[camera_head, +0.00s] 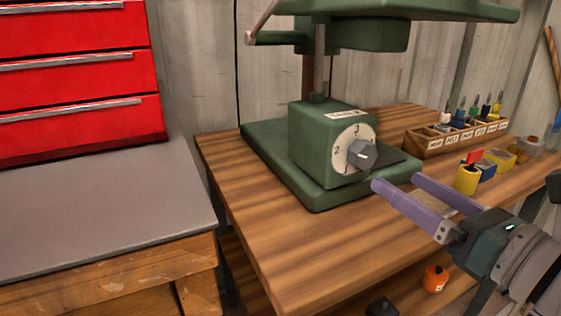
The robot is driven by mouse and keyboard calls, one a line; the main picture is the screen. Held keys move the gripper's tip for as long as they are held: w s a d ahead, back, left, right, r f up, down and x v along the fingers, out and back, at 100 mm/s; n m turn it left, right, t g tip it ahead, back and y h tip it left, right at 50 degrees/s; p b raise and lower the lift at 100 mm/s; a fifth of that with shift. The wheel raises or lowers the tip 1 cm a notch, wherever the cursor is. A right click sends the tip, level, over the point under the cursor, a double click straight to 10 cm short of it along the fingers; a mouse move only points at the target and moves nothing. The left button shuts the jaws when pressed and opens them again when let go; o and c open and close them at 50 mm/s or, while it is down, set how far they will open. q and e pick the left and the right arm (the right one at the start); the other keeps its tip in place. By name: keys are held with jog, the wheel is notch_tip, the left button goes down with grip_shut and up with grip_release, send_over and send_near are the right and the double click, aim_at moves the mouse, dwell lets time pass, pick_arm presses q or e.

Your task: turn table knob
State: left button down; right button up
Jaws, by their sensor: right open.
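A dark grey knob (362,154) sits on a white numbered dial (345,139) on the front of a green machine box (310,146). The box stands on a green base plate (318,196) on a wooden table. The numbers 2 and 3 show on the dial; part of it is hidden behind the knob. My right gripper (394,182), with purple fingers, is open and empty. Its fingertips are a little right of and below the knob, apart from it in the picture. My left gripper is not in view.
A wooden rack (456,137) with several coloured tools stands at the table's back right. A yellow block (466,179) and other small blocks lie close behind my right gripper. The front left of the wooden table (262,232) is clear. A red drawer cabinet (75,80) stands left.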

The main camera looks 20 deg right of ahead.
aim_at(366, 160)
jog(key=w, duration=0.7)
jog(key=shift+w+a, duration=0.3)
jog(key=shift+w, duration=0.1)
jog(key=shift+c, duration=0.3)
grip_shut()
jog(key=shift+m, duration=0.4)
